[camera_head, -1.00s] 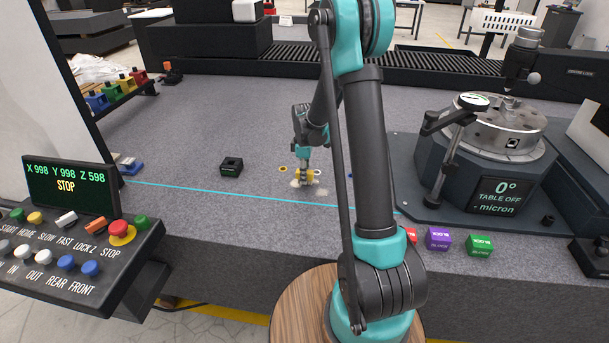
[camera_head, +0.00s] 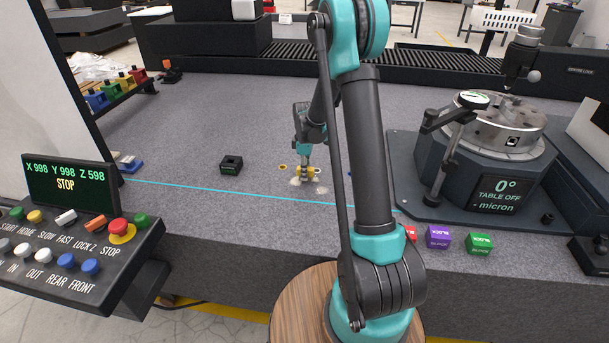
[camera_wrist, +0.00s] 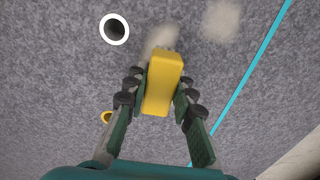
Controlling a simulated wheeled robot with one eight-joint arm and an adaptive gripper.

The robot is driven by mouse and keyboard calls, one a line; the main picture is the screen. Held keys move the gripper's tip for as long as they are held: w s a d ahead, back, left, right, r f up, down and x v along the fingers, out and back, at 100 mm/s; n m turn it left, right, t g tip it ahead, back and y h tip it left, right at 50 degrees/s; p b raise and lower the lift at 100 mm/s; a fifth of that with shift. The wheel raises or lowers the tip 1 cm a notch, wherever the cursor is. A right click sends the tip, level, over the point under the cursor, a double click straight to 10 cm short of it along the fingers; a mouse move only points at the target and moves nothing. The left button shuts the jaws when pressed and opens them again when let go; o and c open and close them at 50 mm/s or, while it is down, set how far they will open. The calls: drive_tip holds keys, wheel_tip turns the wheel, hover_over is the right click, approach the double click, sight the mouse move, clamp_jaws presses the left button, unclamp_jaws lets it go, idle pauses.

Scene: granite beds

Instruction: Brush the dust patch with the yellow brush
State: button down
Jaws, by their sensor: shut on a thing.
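My gripper (camera_head: 305,172) points down at the granite bed (camera_head: 230,110). It is shut on the yellow brush (camera_wrist: 162,85), whose yellow body stands between the fingers in the wrist view. The bristles are hidden beneath it, so contact with the bed cannot be told. Pale dust (camera_wrist: 222,18) shows as a smudge ahead of the brush. Another pale smudge (camera_wrist: 160,38) lies right at the brush's far end. In the head view, pale dust (camera_head: 321,189) lies beside and around the gripper.
A white-ringed hole (camera_wrist: 114,28) and a yellow-ringed hole (camera_wrist: 107,117) lie left of the brush. A cyan line (camera_head: 220,190) crosses the bed in front. A black block (camera_head: 231,165) is to the left. The rotary table (camera_head: 500,140) and coloured blocks (camera_head: 438,238) are right.

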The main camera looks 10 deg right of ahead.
drive_tip(key=shift+s+a+f, duration=0.1)
drive_tip(key=shift+s+a, duration=0.05)
drive_tip(key=shift+s, duration=0.4)
drive_tip(key=shift+s+a+f, duration=0.1)
drive_tip(key=shift+s+a, duration=0.05)
drive_tip(key=shift+s, duration=0.4)
drive_tip(key=shift+w+d+r, duration=0.1)
drive_tip(key=shift+w+d, duration=0.1)
drive_tip(key=shift+w, duration=0.4)
drive_tip(key=shift+w+d, duration=0.15)
drive_tip(key=shift+w, duration=0.45)
drive_tip(key=shift+s+a+r, duration=0.1)
drive_tip(key=shift+s+a, duration=0.1)
drive_tip(key=shift+s, duration=0.4)
drive_tip(key=shift+s+a, duration=0.15)
drive_tip(key=shift+s, duration=0.4)
drive_tip(key=shift+r, duration=0.1)
drive_tip(key=shift+r, duration=0.8)
